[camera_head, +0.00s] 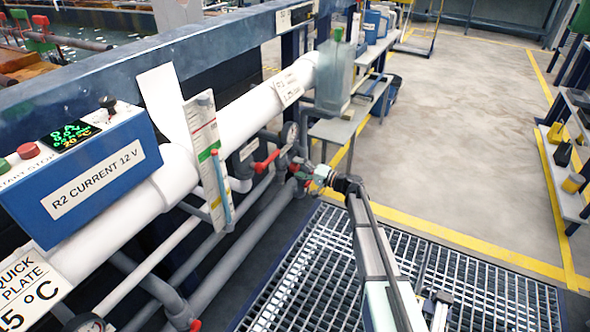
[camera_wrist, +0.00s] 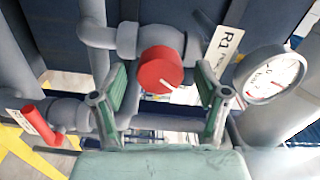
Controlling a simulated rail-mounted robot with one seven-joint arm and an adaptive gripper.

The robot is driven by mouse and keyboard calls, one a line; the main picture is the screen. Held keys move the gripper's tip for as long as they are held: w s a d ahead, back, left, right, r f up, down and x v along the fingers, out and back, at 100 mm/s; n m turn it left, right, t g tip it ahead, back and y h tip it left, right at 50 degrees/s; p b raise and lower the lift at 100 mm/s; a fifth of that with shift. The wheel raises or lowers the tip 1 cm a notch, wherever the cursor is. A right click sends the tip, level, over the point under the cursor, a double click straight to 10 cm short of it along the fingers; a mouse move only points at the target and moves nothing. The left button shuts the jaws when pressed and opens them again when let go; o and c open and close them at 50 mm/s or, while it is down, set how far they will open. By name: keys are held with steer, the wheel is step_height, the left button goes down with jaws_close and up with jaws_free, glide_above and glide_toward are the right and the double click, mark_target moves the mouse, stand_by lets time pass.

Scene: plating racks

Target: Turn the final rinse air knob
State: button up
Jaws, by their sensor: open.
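A round red knob (camera_wrist: 160,70) with a white pointer line sits on a grey pipe fitting, in the middle of the wrist view. A tag (camera_wrist: 226,49) beside it reads R1; the rest of its text is partly hidden, so I cannot confirm the final rinse air name. My gripper (camera_wrist: 161,92) is open, with one green-padded finger on each side of the knob. I see a gap on both sides and no clear contact. In the head view, my gripper (camera_head: 322,176) is at the pipework, and the knob cannot be clearly made out there.
A round pressure gauge (camera_wrist: 272,74) stands close right of the fingers. A red lever valve (camera_wrist: 40,121) is at the left; a red lever (camera_head: 266,162) also shows in the head view. Grey pipes surround the knob. The metal grating (camera_head: 320,262) and floor to the right are open.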

steer(key=shift+x, duration=0.9)
steer(key=c, duration=1.2)
steer(key=shift+o, duration=0.2)
steer(key=shift+r+m+p, duration=0.25)
steer(key=shift+m+p, duration=0.6)
steer(key=shift+m, duration=0.05)
steer(key=m, duration=0.1)
steer(key=m+p, duration=0.1)
steer(key=shift+f+m+p, duration=0.2)
steer(key=shift+m+p, duration=0.1)
steer(key=o, duration=1.2)
steer(key=shift+c, duration=0.2)
